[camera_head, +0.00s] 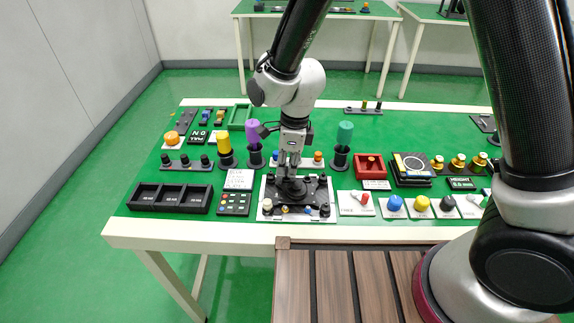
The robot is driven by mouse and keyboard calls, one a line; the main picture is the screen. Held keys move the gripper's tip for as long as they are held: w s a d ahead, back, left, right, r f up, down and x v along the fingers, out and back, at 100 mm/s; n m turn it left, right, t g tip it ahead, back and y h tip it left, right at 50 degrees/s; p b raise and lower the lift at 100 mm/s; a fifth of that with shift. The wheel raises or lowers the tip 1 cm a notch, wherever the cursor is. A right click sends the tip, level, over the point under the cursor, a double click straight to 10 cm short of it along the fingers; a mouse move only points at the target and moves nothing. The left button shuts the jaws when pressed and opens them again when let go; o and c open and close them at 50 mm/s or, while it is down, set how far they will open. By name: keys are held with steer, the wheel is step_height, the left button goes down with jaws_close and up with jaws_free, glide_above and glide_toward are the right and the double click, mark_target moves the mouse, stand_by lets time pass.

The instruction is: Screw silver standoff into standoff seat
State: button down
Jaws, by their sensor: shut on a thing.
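My gripper (290,173) points straight down over a dark plate (318,199) on a white base near the table's front edge. Its fingers are close together above a round black piece on that plate. The silver standoff is not distinguishable; what sits between the fingers is too small to tell. The standoff seat cannot be told apart from the dark parts under the fingers. Several small pieces, one of them pale (267,204), stand along the plate's front edge.
A black three-compartment tray (171,198) and a button panel (233,204) lie left of the plate. A red-handled switch (361,200) and several coloured knobs lie right. Yellow (225,146), purple (252,132) and green (345,133) cylinders stand behind. The green tabletop is crowded.

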steer(key=shift+f, duration=0.95)
steer(key=c, duration=1.4)
jaws_free()
steer(key=shift+o, duration=0.2)
step_height(320, 180, up, 12)
steer(key=d, duration=0.1)
steer(key=shift+d, duration=0.2)
